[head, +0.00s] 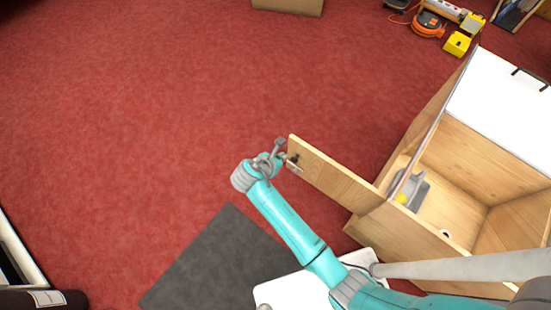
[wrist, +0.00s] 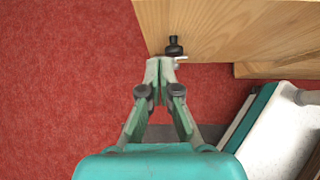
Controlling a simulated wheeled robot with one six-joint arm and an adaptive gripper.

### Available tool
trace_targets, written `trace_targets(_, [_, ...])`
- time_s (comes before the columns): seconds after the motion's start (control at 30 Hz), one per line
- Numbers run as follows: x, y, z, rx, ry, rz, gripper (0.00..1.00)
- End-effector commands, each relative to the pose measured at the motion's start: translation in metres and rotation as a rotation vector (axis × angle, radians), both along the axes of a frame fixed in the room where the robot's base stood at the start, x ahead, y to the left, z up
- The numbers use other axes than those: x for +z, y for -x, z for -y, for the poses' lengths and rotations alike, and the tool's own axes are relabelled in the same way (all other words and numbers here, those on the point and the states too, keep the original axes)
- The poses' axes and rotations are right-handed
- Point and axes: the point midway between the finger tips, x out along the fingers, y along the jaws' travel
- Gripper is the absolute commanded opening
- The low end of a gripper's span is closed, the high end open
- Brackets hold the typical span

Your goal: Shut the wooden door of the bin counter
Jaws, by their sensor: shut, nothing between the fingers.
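The wooden door (head: 335,178) of the bin counter (head: 400,235) stands open and juts out to the left over the floor. It also fills the top right of the wrist view (wrist: 235,28), with a small dark knob (wrist: 174,46) near its free end. My gripper (head: 291,163) is at the door's free end, by the knob. In the wrist view my gripper (wrist: 160,62) has its fingertips together just below the knob, with nothing between them. I cannot tell whether the fingertips touch the knob or the door.
Inside the open counter lies a grey and yellow object (head: 411,190). A white panel with a dark handle (head: 505,95) forms its top right. A dark grey mat (head: 205,265) lies on the red floor. The floor left of the door is clear. An orange cable reel (head: 428,25) lies far back.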

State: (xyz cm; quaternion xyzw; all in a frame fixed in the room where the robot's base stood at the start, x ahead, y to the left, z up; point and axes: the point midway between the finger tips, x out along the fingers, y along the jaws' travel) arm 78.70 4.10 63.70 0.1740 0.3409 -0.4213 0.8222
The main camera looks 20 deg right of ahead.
Motion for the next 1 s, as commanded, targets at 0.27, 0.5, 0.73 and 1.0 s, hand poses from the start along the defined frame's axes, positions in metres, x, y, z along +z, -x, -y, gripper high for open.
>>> trace_targets(0.27, [-0.018, -0.023, 0.032, -0.004, -0.001, 0.001, 0.0])
trace_targets(0.5, [-0.018, -0.033, 0.046, -0.001, 0.0, 0.002, 0.0])
trace_targets(0.73, [-0.018, -0.034, 0.047, -0.001, 0.0, 0.001, 0.0])
trace_targets(1.0, [-0.017, -0.037, 0.05, -0.01, -0.001, 0.001, 0.0])
